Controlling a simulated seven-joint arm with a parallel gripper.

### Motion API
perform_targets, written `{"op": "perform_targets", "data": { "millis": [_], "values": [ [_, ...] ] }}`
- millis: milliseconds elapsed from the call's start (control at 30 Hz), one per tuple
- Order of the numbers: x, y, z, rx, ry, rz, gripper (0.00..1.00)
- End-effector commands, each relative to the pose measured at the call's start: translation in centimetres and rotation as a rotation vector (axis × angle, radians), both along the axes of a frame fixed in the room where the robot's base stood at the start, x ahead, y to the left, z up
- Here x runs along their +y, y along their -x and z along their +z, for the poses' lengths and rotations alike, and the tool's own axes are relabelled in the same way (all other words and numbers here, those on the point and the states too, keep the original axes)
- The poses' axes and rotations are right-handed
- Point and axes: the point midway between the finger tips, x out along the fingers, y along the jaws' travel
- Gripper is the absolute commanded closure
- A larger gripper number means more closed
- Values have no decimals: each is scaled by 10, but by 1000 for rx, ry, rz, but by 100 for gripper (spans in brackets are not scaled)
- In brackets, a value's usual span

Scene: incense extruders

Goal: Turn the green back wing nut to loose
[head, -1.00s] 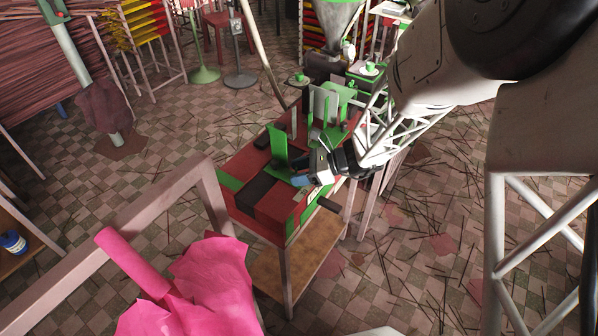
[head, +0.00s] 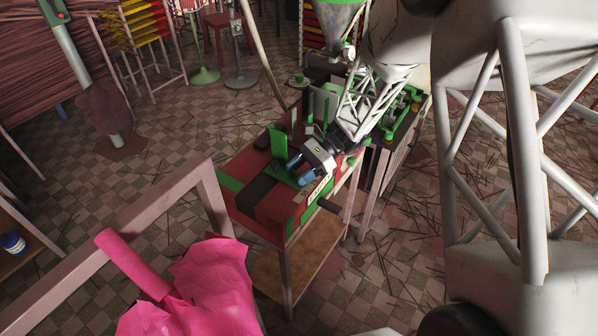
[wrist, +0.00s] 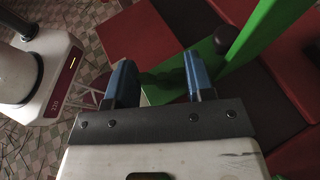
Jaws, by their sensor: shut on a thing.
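My gripper (head: 299,171) has its blue fingertips low beside the green upright plate (head: 279,146) on the red and black table. In the wrist view the two blue fingers (wrist: 161,82) stand apart, with a flat green part (wrist: 160,88) showing between and beyond them. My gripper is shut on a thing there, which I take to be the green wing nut. The nut's wings cannot be made out, and the fingers hide most of it. The green upright plate (wrist: 262,35) rises to the right of the fingers in the wrist view.
A dark round knob (wrist: 223,38) sits beyond the right finger. A white machine with a red display (wrist: 62,75) stands at left in the wrist view. A second table (head: 392,135) with green fittings adjoins at right. Pink cloth (head: 195,285) is in the foreground.

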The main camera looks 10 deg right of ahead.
Motion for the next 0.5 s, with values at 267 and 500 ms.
{"op": "perform_targets", "data": {
  "millis": [267,500],
  "values": [
    [1,-2,0,1,-1,193,75],
    [2,-2,0,1,0,313,75]
  ]
}}
